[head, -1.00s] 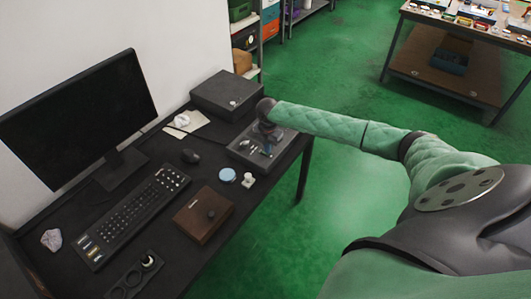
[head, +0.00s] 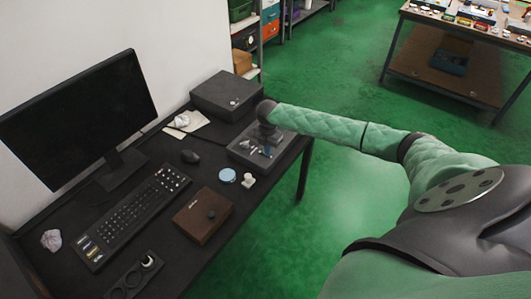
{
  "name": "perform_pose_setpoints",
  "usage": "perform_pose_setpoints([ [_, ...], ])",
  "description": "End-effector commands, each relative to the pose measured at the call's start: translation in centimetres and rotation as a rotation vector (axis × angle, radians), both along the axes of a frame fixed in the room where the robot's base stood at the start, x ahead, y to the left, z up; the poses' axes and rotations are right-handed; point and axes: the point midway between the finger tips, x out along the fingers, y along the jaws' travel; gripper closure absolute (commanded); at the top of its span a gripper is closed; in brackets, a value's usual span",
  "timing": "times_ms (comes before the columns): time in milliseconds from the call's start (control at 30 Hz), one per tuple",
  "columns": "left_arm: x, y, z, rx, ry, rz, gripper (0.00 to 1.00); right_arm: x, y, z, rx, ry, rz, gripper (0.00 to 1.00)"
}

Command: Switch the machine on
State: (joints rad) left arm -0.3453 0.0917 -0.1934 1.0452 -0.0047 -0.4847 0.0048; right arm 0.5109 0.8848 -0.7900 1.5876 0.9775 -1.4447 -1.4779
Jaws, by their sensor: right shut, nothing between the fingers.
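A low grey box with small fittings on its top (head: 243,154), which may be the machine, sits at the right end of the dark desk. My right gripper (head: 267,143) is over its far right part, pointing down and shut with nothing in it. A small blue part shows just below the fingers. I cannot tell whether the fingertips touch the box, and I cannot make out a switch or its position. My left gripper is not in view.
The desk holds a monitor (head: 80,120) with a dark screen, a keyboard (head: 130,215), a mouse (head: 190,156), a brown box (head: 203,215), a light blue disc (head: 227,175) and a black box (head: 228,94). Green floor lies right of the desk.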

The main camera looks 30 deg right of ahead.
Motion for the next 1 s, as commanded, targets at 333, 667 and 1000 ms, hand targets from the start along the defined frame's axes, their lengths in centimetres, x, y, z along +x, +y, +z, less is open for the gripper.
perform_pose_setpoints([
  [333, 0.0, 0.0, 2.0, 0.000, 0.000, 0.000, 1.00, 0.0, 0.0, 2.4, 0.000, 0.000, 0.000, 1.00],
  [667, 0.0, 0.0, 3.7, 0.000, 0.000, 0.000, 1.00, 0.0, 0.0, 4.5, 0.000, 0.000, 0.000, 1.00],
  [1000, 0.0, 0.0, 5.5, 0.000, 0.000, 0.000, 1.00, 0.0, 0.0, 6.7, 0.000, 0.000, 0.000, 1.00],
])
